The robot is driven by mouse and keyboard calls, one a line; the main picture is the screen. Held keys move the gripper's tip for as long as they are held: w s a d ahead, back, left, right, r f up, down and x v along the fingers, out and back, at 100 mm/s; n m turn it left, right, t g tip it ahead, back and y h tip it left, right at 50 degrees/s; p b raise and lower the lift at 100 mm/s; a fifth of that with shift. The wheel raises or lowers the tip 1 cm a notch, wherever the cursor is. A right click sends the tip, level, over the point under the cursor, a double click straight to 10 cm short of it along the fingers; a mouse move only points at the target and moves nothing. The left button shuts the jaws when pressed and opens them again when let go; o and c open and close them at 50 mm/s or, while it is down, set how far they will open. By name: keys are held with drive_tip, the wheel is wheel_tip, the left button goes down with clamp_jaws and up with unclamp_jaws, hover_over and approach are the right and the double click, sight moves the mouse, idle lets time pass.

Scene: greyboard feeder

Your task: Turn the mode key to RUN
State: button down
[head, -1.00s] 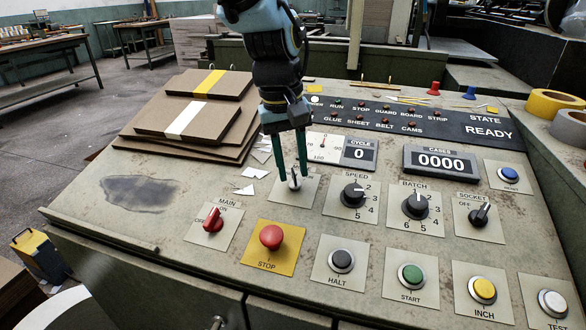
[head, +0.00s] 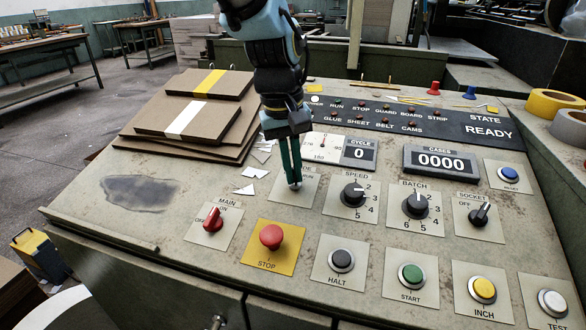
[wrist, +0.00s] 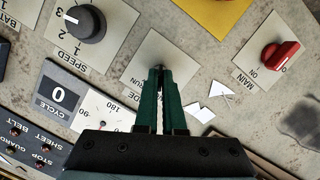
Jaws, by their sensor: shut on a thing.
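The mode key sits on a pale square plate (head: 301,196) left of the SPEED knob; the key itself is hidden between the fingertips. The plate also shows in the wrist view (wrist: 176,60), with "RUN" and part of "MODE" readable beside the fingers. My gripper (head: 295,185) points down at the plate with its green fingers close together, shut on the mode key. In the wrist view the fingertips (wrist: 160,70) meet over the plate's middle. The key's angle cannot be made out. The display (head: 489,133) reads READY.
The SPEED knob (head: 352,195) is close on the right. The red MAIN switch (head: 213,220) and red STOP button (head: 271,237) are nearer the front. Stacked boards (head: 190,118) lie behind left, with paper scraps (head: 255,173) beside the fingers. The CASES counter (head: 441,161) reads 0000.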

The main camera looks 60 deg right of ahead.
drive_tip(key=shift+m, duration=0.3)
drive_tip(key=shift+r+m+p, duration=0.15)
drive_tip(key=shift+m+p, duration=0.65)
drive_tip(key=shift+p, duration=0.05)
drive_tip(key=m+t+p, duration=0.1)
drive_tip(key=m+p, duration=0.1)
drive_tip(key=m, duration=0.1)
drive_tip(key=shift+y, duration=0.3)
drive_tip(key=m+t+p, duration=0.1)
drive_tip(key=m, duration=0.5)
drive_tip(key=shift+s+d, duration=0.1)
drive_tip(key=shift+s, duration=0.05)
drive_tip(key=shift+m, duration=0.4)
drive_tip(key=c, duration=1)
unclamp_jaws()
drive_tip(key=r, duration=0.3)
drive_tip(key=s+r, duration=0.1)
drive_tip(key=r, duration=0.6)
drive_tip(key=shift+s+r+b, duration=0.15)
drive_tip(key=shift+r+b, duration=0.05)
drive_tip(key=shift+b, duration=0.1)
